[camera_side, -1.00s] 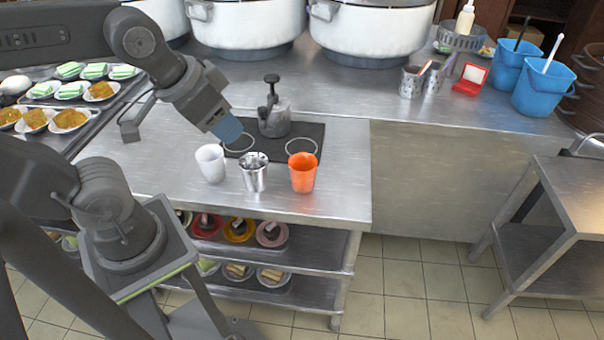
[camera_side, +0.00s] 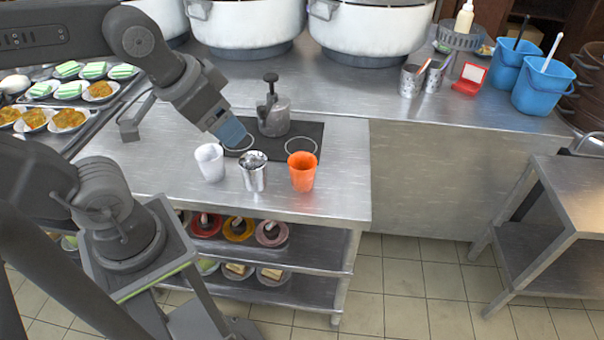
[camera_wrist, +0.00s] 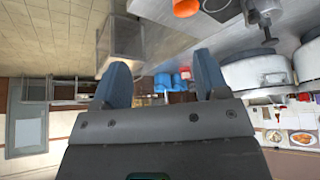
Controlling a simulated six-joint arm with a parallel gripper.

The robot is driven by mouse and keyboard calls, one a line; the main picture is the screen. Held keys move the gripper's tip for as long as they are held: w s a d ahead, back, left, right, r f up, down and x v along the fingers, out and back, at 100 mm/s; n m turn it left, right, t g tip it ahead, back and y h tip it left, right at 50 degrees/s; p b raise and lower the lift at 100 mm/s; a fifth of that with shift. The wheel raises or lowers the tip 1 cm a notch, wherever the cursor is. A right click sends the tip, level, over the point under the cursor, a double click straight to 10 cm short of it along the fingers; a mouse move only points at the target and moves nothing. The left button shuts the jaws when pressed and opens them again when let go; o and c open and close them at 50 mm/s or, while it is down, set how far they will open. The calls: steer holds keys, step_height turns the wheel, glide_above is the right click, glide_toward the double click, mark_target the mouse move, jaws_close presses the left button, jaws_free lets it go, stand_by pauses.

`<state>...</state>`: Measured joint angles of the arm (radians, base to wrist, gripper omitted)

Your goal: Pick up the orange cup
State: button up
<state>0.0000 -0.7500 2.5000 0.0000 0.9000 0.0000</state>
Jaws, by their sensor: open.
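The orange cup (camera_side: 302,172) stands upright on the steel counter near its front edge, at the right of a row of three cups. In the wrist view the orange cup (camera_wrist: 186,8) shows at the top edge, partly cut off. My gripper (camera_side: 236,138) is above the counter, up and left of the orange cup and apart from it. In the wrist view my gripper (camera_wrist: 160,78) has its two blue fingers spread with nothing between them.
A metal cup (camera_side: 254,172) stands just left of the orange cup, and a white cup (camera_side: 210,162) left of that. A dark mat (camera_side: 318,130) with white rings and a grey pump device (camera_side: 273,112) lies behind. The counter right of the orange cup is clear.

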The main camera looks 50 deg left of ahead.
steer(key=o, duration=0.6)
steer(key=shift+w, duration=0.1)
steer(key=n+g+y, duration=0.4)
steer(key=n, duration=0.9)
glide_above(302, 166)
steer(key=s+d, duration=0.3)
steer(key=d, duration=0.4)
step_height(302, 166, down, 13)
steer(key=x, duration=1.4)
steer(key=shift+s+a, duration=0.15)
steer(key=shift+a, duration=0.1)
